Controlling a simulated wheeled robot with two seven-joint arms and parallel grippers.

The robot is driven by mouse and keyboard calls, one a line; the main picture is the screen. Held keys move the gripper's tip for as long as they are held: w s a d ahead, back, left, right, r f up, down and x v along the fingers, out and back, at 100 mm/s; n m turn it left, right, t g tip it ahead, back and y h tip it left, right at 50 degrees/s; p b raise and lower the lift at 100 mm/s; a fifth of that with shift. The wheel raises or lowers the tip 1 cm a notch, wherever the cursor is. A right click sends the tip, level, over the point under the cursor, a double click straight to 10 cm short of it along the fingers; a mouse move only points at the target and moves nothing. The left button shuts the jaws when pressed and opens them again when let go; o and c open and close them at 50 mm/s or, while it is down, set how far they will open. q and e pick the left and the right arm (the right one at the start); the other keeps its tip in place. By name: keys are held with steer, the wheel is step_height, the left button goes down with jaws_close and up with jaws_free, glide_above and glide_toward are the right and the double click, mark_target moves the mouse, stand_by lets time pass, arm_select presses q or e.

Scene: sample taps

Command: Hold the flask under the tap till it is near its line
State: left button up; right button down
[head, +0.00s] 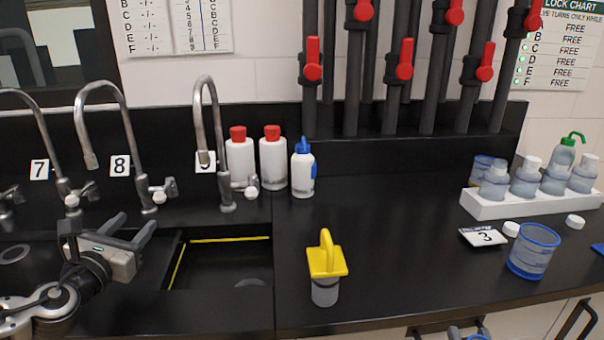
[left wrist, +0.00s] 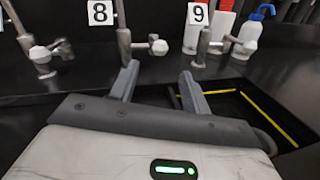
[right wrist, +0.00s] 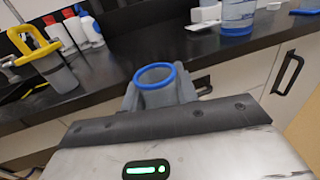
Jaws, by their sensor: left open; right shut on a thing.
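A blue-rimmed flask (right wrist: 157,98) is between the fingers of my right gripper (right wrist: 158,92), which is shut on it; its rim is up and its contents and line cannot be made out. In the head view this gripper (head: 469,334) shows only at the bottom edge, in front of the counter. My left gripper (head: 131,229) is open and empty near the sink, in front of tap 8 (head: 120,125); its fingers also show in the left wrist view (left wrist: 160,85). Tap 7 (head: 40,130) and tap 9 (head: 216,135) stand either side. No water is seen running.
A yellow-handled holder with a grey cup (head: 326,262) stands on the front counter, right of the sink (head: 225,240). Another blue-rimmed vessel (head: 532,252) stands near a card marked 3 (head: 483,237). A white rack (head: 535,205) holds several bottles. The middle counter is clear.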

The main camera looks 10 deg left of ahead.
mark_target(157, 201)
arm_select(q)
steer(key=w, duration=0.7)
steer(key=w+p, duration=0.1)
steer(key=w, duration=0.3)
steer(key=shift+w+a, duration=0.15)
steer(key=shift+a, duration=0.1)
jaws_close()
